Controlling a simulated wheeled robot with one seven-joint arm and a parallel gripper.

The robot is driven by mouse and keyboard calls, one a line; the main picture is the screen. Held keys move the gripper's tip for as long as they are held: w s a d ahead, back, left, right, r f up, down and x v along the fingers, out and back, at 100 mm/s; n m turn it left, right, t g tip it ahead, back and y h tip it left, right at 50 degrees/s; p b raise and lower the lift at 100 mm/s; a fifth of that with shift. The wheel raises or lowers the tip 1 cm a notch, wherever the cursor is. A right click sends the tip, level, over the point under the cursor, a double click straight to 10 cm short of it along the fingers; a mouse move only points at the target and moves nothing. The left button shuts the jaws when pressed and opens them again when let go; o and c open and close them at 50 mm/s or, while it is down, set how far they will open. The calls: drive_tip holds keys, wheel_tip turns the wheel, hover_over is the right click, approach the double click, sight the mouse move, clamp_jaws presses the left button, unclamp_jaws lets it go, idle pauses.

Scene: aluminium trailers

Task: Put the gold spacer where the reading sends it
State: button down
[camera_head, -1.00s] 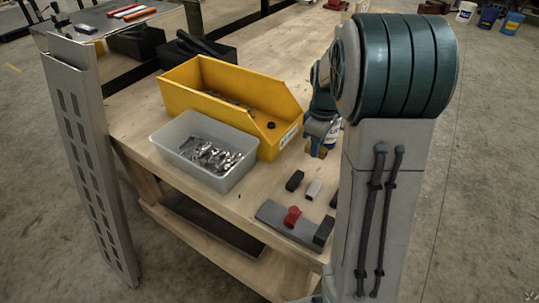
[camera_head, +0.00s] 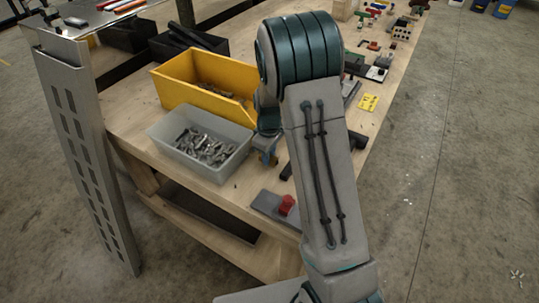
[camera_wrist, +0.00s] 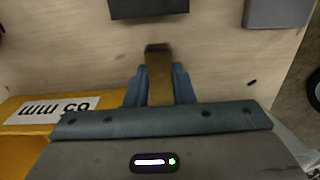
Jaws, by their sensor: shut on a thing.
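The gold spacer (camera_wrist: 158,72) is a brownish-gold block held between the blue fingers of my gripper (camera_wrist: 160,85) in the wrist view. Its far end sticks out beyond the fingertips, above bare wood. In the head view my gripper (camera_head: 268,155) is just right of the translucent bin and in front of the yellow bin, partly hidden by my arm. The spacer is hard to make out there. No readable measurement shows in either view.
A yellow bin (camera_head: 176,92) and a translucent bin of metal parts (camera_head: 178,152) stand on the wooden bench. A grey plate (camera_head: 262,202) with a red piece (camera_head: 287,204) lies near the front edge. Dark (camera_wrist: 148,8) and grey (camera_wrist: 278,12) blocks lie beyond the spacer.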

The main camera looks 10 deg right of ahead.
drive_tip(key=shift+f, duration=0.6)
drive_tip(key=shift+f, duration=0.25)
drive_tip(key=c, duration=1.2)
unclamp_jaws()
drive_tip(key=shift+r, duration=0.1)
drive_tip(key=shift+c, duration=0.2)
drive_tip(key=shift+r, duration=0.1)
wheel_tip(320, 180, up, 12)
drive_tip(key=b, duration=0.2)
drive_tip(key=s+r+m+t, duration=0.1)
drive_tip(key=s+r+m, duration=0.3)
drive_tip(key=s, duration=0.8)
drive_tip(key=s+r+m+t, duration=0.2)
drive_tip(key=s+r+m, duration=0.3)
drive_tip(key=s, duration=0.8)
